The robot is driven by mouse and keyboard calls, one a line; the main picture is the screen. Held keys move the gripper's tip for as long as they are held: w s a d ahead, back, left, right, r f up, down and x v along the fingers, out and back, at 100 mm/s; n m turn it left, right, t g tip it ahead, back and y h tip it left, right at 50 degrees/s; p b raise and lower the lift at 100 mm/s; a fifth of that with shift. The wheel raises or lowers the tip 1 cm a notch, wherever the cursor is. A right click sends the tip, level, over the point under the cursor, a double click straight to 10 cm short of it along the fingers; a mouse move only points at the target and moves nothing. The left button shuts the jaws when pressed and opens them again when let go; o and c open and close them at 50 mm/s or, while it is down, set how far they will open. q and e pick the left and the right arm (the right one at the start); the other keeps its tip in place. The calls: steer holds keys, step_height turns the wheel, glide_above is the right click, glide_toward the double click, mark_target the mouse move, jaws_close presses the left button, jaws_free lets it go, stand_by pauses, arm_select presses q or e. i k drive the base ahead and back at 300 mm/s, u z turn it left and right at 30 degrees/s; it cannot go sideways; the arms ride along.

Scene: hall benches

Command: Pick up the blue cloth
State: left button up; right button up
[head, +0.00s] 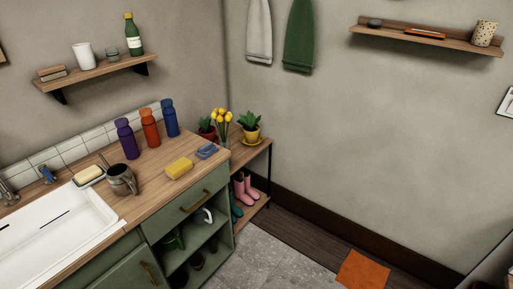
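A small flat blue item, which looks like the folded blue cloth (207,151), lies on the wooden counter (148,191) near its right end. A yellow sponge-like block (179,168) lies just to its left, apart from it. Neither of my grippers is in the head view.
Purple (125,138), orange (150,128) and blue (169,118) bottles stand along the tiled back edge. A dark mug (121,180) stands by the white sink (55,232). A low shelf (252,152) with potted plants adjoins the counter's right end.

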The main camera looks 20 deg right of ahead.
mark_target(204, 152)
steer(key=z, duration=2.3)
steer(key=i, duration=2.4)
steer(key=u, duration=3.7)
steer(key=k, duration=0.3)
steer(key=z, duration=0.95)
steer(key=i, duration=1)
